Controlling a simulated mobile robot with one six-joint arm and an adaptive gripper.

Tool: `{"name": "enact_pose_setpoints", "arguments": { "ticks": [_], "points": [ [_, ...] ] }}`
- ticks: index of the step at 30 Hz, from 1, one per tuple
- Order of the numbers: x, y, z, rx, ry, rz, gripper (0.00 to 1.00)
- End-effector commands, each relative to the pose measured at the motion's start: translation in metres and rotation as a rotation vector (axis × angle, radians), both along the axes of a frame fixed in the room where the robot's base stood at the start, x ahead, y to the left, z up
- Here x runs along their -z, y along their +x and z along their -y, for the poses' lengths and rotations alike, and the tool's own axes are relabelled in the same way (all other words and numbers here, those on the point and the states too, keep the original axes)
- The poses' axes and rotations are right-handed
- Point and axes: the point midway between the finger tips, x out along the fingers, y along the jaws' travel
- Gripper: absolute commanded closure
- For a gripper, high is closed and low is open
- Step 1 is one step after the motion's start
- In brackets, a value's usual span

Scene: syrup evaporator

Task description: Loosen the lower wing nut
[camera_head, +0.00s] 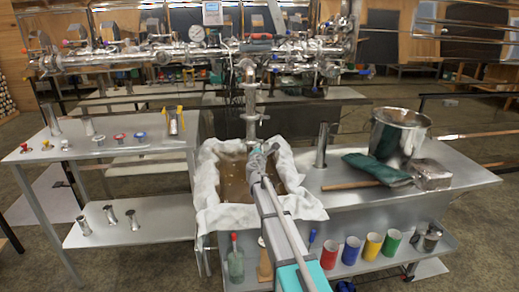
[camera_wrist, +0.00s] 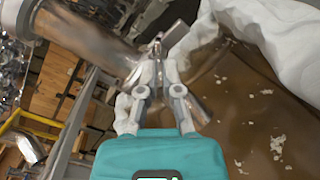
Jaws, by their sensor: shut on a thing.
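A vertical steel pipe (camera_head: 250,98) with clamped joints hangs down over the cloth-lined basin. It also shows as a wide shiny tube in the wrist view (camera_wrist: 85,32). My gripper (camera_wrist: 158,62) is at the lower end of this pipe, its fingers closed on a small metal piece, which I take for the lower wing nut (camera_wrist: 175,34). Part of the wing nut sticks out past the fingertips; the rest is hidden between them. In the head view my gripper (camera_head: 262,152) covers the wing nut, so its turn cannot be seen there.
The basin holds brown liquid (camera_wrist: 245,110) with pale flecks, and a white cloth (camera_head: 212,190) drapes its rim. Small fittings lie on the left table (camera_head: 100,152).

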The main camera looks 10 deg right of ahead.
Motion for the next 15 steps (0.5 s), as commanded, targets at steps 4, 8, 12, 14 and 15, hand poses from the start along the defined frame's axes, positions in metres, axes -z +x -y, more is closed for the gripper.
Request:
{"name": "enact_pose_setpoints", "arguments": {
  "ticks": [4, 8, 12, 14, 15],
  "points": [
    [0.0010, -0.0012, 0.0008, 0.001, -0.132, -0.034, 1.00],
    [0.0013, -0.0012, 0.0013, 0.001, -0.250, -0.063, 1.00],
    [0.0015, -0.0012, 0.0018, 0.002, -0.367, -0.092, 1.00],
    [0.0015, -0.0012, 0.0021, 0.002, -0.410, -0.103, 1.00],
    [0.0015, -0.0012, 0.0023, 0.002, -0.437, -0.109, 1.00]
  ]
}}
